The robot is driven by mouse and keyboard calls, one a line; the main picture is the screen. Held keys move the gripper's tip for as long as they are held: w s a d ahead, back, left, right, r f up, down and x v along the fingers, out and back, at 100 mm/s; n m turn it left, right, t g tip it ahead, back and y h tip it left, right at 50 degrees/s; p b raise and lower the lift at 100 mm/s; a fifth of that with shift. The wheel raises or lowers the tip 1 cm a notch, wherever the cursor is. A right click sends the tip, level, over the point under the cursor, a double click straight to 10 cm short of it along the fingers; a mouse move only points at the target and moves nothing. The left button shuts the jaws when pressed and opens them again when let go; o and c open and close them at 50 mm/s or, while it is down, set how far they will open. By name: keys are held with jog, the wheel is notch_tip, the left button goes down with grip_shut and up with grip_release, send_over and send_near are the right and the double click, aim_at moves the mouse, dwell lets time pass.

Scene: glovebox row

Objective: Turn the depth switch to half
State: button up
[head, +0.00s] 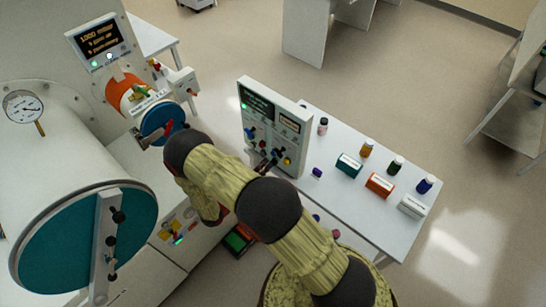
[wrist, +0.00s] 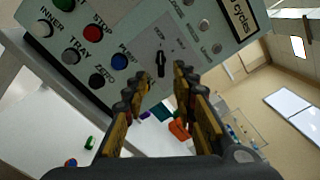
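The depth switch (wrist: 161,62) looks like a small black rotary knob on a grey plate with tiny labels, which I cannot read. Its pointer stands roughly upright in the wrist view. It sits on the pale control panel (wrist: 205,42), which also shows in the head view (head: 284,108). My gripper (wrist: 161,74) is open, with one finger on each side of the knob in the wrist view and nothing held. I cannot tell if the fingers touch the panel. In the head view my gripper (head: 268,163) is at the panel's lower front, partly hidden by my arm.
Close to the knob are a blue button (wrist: 119,62), a black button (wrist: 96,80) and a red button (wrist: 92,33). A white table (head: 350,205) with several bottles and small boxes extends right of the panel. The glovebox chamber (head: 60,150) stands at left.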

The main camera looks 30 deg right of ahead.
aim_at(278, 153)
jog(key=p+x, duration=0.1)
jog(key=x, duration=0.6)
jog(key=shift+d+p, duration=0.2)
jog(key=shift+p, duration=0.2)
jog(key=shift+c, duration=0.2)
grip_shut()
